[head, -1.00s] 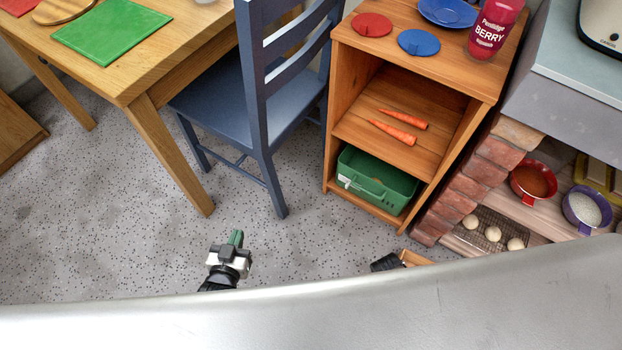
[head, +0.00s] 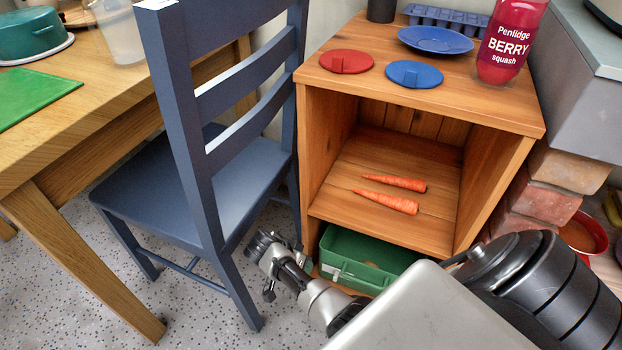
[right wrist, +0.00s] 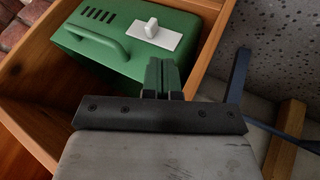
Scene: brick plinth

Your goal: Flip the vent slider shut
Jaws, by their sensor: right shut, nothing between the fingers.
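The green box (head: 372,256) sits in the lowest compartment of the wooden shelf unit. In the right wrist view the box (right wrist: 125,68) shows an arched green handle, a row of dark vent slots (right wrist: 98,15) and a white plate (right wrist: 170,42) with a raised white slider knob (right wrist: 151,28). The knob stands on the side of the plate nearer the slots. My right gripper (head: 306,267) is at the left front edge of that compartment. Its green fingers, also in the right wrist view (right wrist: 162,76), are together and empty, apart from the knob. My left gripper is not in view.
The wooden shelf unit (head: 315,150) has two carrots (head: 390,201) on its middle shelf; lids, a blue plate and a red bottle stand on top. A blue chair (head: 165,195) stands close left of my right arm. Brick pillars (head: 540,197) stand at right.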

